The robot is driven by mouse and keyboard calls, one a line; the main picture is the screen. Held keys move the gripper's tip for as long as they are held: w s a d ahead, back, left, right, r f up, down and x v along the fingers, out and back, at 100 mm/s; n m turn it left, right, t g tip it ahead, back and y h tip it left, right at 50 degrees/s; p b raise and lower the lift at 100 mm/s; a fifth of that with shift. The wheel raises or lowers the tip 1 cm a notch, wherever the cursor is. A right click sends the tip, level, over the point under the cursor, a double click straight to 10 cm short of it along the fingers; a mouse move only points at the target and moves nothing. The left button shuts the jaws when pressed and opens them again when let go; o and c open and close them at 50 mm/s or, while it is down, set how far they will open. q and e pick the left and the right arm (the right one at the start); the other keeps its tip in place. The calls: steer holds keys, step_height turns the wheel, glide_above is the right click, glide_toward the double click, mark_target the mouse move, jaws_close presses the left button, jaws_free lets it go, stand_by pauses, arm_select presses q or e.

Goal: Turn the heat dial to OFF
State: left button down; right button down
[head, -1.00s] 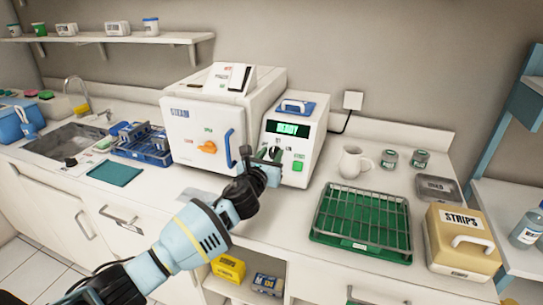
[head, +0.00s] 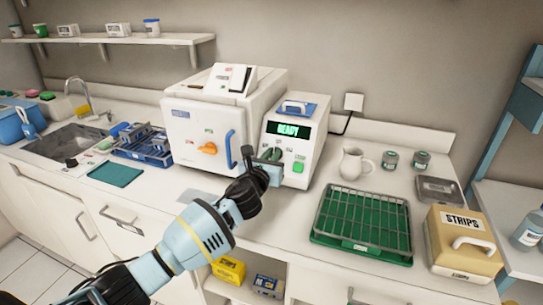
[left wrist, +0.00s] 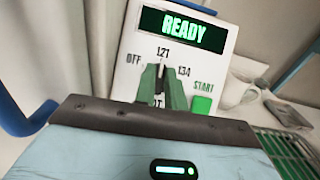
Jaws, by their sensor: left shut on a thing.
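The control unit (head: 296,138) stands on the counter with a green READY display (head: 288,129). In the left wrist view its heat dial (left wrist: 160,80) has the labels OFF at upper left, 121 at the top and 134 at upper right; a lower label is partly hidden. My left gripper (head: 269,157) is at the panel, its fingers shut on the dial from both sides. The dial's upper end seems to point near 121, but the fingers cover much of it. The green START button (left wrist: 201,104) is right of the dial. My right gripper is not in view.
The white steriliser (head: 195,132) with a blue door handle (head: 229,150) stands just left of the unit. A white jug (head: 353,163), a green rack tray (head: 362,223) and a STRIPS box (head: 463,240) are to the right. Bare counter lies before the unit.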

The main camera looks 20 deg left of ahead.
arm_select(q)
steer(key=shift+n, duration=0.3)
steer(key=n+y, duration=0.2)
steer(key=n, duration=0.1)
steer(key=n+g+y+p, duration=0.1)
steer(key=n+y, duration=0.1)
steer(key=n, duration=0.2)
steer(key=shift+d+r, duration=0.15)
steer(key=n+g+y, duration=0.1)
steer(key=n, duration=0.2)
steer(key=n+g+y+p, duration=0.1)
steer(key=n, duration=0.3)
steer(key=shift+g+y, duration=0.4)
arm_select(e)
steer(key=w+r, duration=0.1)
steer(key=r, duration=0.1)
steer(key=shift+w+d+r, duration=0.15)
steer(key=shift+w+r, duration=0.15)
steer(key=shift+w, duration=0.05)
arm_select(q)
steer(key=shift+n, duration=0.3)
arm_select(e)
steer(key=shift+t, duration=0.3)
arm_select(q)
steer(key=c, duration=1.5)
jaws_free()
steer(key=shift+o, duration=0.2)
